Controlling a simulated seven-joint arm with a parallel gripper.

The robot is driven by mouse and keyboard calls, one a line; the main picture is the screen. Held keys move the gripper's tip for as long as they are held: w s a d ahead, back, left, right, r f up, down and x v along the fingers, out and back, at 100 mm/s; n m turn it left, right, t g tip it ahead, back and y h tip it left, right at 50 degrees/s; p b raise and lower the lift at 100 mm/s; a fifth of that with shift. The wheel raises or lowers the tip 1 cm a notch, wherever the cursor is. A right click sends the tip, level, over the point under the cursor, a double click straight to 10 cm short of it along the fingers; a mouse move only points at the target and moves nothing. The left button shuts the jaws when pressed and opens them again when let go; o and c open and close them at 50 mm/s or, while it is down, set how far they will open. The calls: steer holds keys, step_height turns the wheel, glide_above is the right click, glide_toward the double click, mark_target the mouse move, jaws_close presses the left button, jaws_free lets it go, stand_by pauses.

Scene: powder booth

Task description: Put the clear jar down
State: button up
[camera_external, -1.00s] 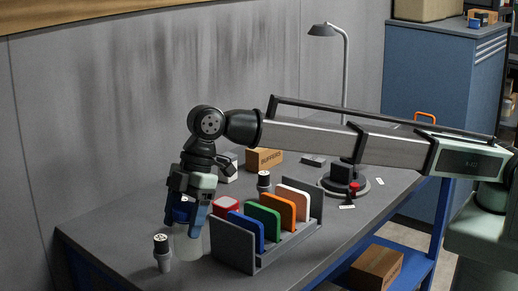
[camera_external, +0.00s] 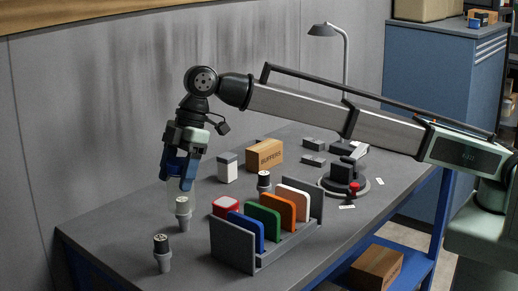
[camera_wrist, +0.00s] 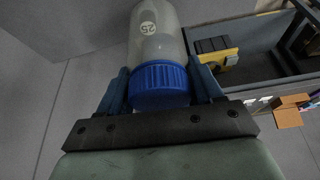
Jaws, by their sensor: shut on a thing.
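The clear jar (camera_wrist: 155,38) is a cloudy see-through jar with a ribbed blue lid and a round "25" mark. My gripper (camera_wrist: 160,88) is shut on it at the lid, one blue finger on each side. In the external view my gripper (camera_external: 178,180) points down over the left part of the table. The jar (camera_external: 173,194) is faint there, partly hidden by the fingers and by a grey dark-topped container. I cannot tell whether its base touches the table.
That grey container (camera_external: 183,217) stands close by the jar; a similar one (camera_external: 163,258) stands nearer the front. A rack (camera_external: 232,250) of coloured plates and a red-lidded box (camera_external: 226,207) are to the right. A white grey-topped container (camera_external: 227,170) and a cardboard box (camera_external: 265,155) stand behind.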

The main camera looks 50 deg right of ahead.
steer(key=w+d+m+t, duration=0.1)
steer(key=w+d+m, duration=0.1)
steer(key=w+d, duration=1.2)
steer(key=w+d+m, duration=0.2)
steer(key=w+d, duration=0.9)
steer(key=d, duration=0.6)
steer(key=shift+s+a+f, duration=0.1)
steer(key=shift+s+f, duration=0.05)
steer(key=shift+f, duration=7.35)
steer(key=shift+f, duration=0.15)
steer(key=o, duration=1.7)
steer(key=shift+c, duration=0.2)
steer(key=v, duration=1.2)
steer(key=shift+s, duration=0.2)
